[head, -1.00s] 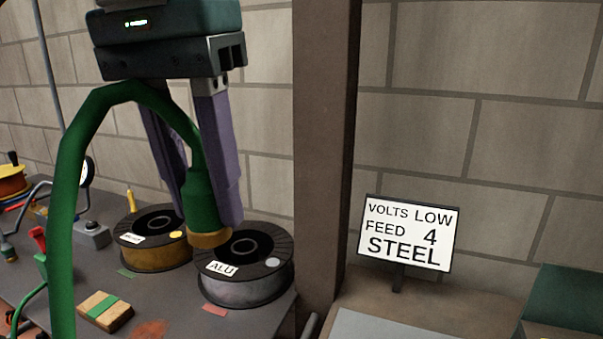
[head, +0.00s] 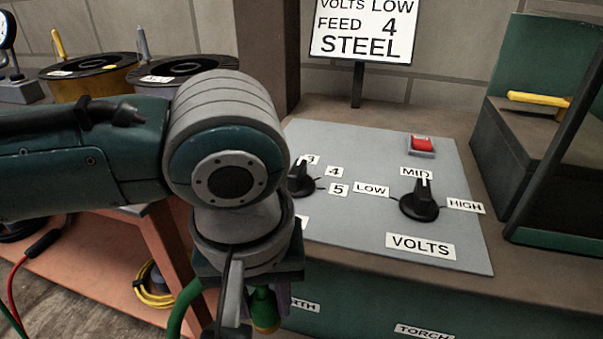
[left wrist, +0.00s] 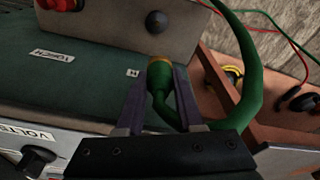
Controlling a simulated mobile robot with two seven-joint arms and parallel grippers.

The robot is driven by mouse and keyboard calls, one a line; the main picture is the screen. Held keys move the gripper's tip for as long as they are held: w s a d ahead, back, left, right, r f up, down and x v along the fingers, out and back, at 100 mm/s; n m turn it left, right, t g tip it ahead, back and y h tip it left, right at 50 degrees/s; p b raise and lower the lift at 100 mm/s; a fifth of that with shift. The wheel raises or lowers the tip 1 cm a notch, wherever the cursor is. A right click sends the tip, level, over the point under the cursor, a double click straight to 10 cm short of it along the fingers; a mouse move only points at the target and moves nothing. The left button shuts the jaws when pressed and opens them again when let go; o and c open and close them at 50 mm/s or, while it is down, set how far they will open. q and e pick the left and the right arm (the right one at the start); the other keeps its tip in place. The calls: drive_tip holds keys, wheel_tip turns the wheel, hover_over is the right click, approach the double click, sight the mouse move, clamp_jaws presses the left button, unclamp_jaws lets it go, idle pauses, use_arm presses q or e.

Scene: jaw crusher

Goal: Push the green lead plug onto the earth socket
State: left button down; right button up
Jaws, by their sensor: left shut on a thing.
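The green lead plug (left wrist: 158,78), with a brass-coloured end, is between the purple fingers of my left gripper (left wrist: 160,98), which is shut on it. In the head view the plug (head: 265,310) shows low, under my left wrist, in front of the green machine front. In the left wrist view a dark round fitting (left wrist: 157,21), which looks like the earth socket, sits on a grey-brown panel beyond the plug's end. A gap shows between them. A partly covered label ending in "TH" (head: 304,305) is right of the plug. My right gripper is not in view.
The grey control panel (head: 350,225) with two black knobs and a red switch (head: 421,144) lies above the machine front. A red fitting (left wrist: 62,4) is on the socket panel. The green cable (left wrist: 252,75) loops right, near an orange-brown bench (left wrist: 215,85).

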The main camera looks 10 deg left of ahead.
use_arm(q)
wheel_tip(320, 180, down, 7)
drive_tip(key=s+d+b, duration=0.1)
drive_tip(key=s+b, duration=0.1)
drive_tip(key=shift+f, duration=0.2)
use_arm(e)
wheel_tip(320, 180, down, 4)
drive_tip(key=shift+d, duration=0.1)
use_arm(q)
drive_tip(key=shift+f+b, duration=0.1)
drive_tip(key=shift+b, duration=0.3)
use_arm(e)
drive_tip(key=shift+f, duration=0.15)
use_arm(q)
wheel_tip(320, 180, down, 6)
drive_tip(key=b, duration=0.7)
drive_tip(key=shift+r, duration=0.2)
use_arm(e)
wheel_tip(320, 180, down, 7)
use_arm(q)
drive_tip(key=shift+r, duration=0.1)
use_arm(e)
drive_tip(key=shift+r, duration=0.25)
use_arm(q)
drive_tip(key=shift+p, duration=0.5)
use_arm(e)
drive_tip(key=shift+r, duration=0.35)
